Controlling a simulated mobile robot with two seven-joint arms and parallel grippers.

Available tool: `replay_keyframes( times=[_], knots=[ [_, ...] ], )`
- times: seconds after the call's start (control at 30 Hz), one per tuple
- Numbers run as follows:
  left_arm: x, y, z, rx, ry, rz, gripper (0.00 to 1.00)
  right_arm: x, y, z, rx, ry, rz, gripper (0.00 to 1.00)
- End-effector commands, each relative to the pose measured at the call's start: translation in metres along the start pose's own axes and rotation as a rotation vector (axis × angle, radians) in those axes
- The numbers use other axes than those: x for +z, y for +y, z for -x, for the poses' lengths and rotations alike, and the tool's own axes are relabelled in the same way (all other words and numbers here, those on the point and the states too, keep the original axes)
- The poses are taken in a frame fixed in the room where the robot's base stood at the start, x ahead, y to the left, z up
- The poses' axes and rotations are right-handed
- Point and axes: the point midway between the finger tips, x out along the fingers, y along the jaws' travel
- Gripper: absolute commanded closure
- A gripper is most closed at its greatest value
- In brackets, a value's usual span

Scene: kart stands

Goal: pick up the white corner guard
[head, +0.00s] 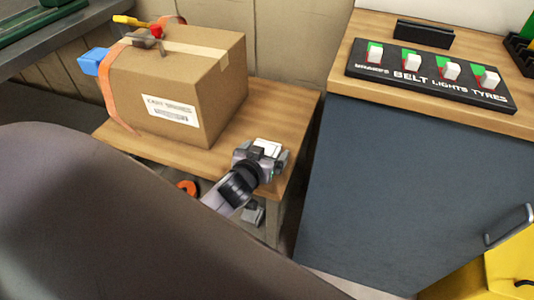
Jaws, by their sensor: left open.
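A small white block, which looks like the white corner guard (267,147), shows at the right front part of the wooden table (290,120). My left gripper (267,154) is open right at it, reaching up from the lower left. The gripper partly hides the guard, so I cannot tell whether the fingers touch it or stand around it. My right gripper is not in view.
A cardboard box (190,85) with an orange strap, a ratchet on top and a blue corner guard (94,61) stands left of the gripper. A panel with several white switches (430,75) lies on the counter at right. Something yellow (480,280) is at lower right.

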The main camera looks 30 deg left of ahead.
Motion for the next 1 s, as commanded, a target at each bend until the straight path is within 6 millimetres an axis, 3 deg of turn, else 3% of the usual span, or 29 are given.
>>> replay_keyframes(
  times=[0.27, 0.4, 0.77, 1.0],
  knots=[
    [0.0, 0.0, -0.002, 0.001, -0.001, 0.0, 0.03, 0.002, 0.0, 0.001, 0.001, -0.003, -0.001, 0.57],
    [0.0, 0.0, -0.002, 0.001, 0.0, 0.0, 0.48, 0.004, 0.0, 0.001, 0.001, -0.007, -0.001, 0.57],
    [-0.003, 0.0, -0.001, 0.001, 0.001, 0.001, 0.48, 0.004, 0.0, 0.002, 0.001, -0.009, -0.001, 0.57],
    [-0.029, 0.0, 0.01, 0.002, 0.004, 0.002, 0.48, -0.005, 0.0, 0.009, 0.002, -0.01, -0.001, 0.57]
  ],
)
